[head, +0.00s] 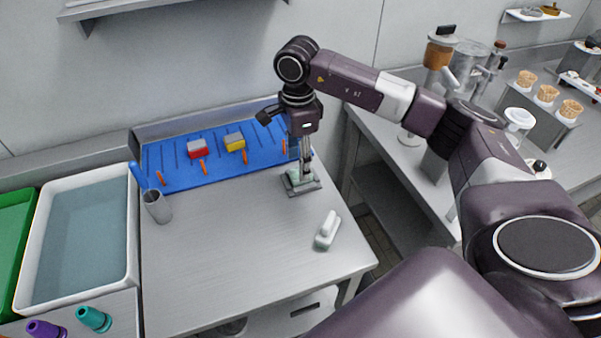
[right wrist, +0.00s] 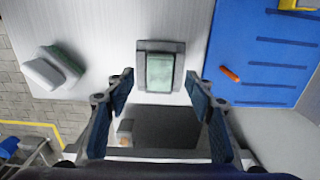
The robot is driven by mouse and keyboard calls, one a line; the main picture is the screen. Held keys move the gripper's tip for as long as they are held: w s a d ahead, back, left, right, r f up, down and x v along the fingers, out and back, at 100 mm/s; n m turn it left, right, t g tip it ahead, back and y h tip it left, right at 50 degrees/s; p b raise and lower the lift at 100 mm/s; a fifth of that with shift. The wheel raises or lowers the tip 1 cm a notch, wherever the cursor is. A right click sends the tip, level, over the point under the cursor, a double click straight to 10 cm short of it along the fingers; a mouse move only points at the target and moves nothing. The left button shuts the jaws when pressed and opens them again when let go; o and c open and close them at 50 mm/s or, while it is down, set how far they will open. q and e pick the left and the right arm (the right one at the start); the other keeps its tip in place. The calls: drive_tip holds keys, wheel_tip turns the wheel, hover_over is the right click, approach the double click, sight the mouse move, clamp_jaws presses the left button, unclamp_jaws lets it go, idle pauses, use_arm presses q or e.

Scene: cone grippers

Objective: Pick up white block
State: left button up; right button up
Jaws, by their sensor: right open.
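My right gripper (head: 303,166) points down over the steel table, open and empty. Below it is a grey-rimmed block with a pale green top (head: 301,184). In the right wrist view this block (right wrist: 160,72) lies ahead between the spread fingertips (right wrist: 160,82), apart from both. A whitish block with a pale green part (head: 327,231) lies on the table to the right and nearer the front edge; it shows at the left in the right wrist view (right wrist: 42,74). I cannot tell which of the two the task calls white. My left gripper is out of view.
A blue mat (head: 175,172) at the back wall holds a red block (head: 197,149), a yellow block (head: 235,142) and orange pieces. A grey cup (head: 157,206) stands at the left beside a white basin (head: 133,245). The table's front middle is clear.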

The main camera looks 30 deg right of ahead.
wheel_tip(320, 180, down, 3)
drive_tip(key=shift+r+p, duration=0.2)
drive_tip(key=shift+p, duration=0.15)
drive_tip(key=shift+f, duration=0.55)
drive_tip(key=c, duration=1.3)
drive_tip(key=shift+r, duration=0.1)
drive_tip(key=shift+w+r, duration=0.1)
drive_tip(key=shift+r, duration=0.65)
wheel_tip(320, 180, up, 18)
drive_tip(key=shift+r+b, duration=0.2)
drive_tip(key=shift+b, duration=0.65)
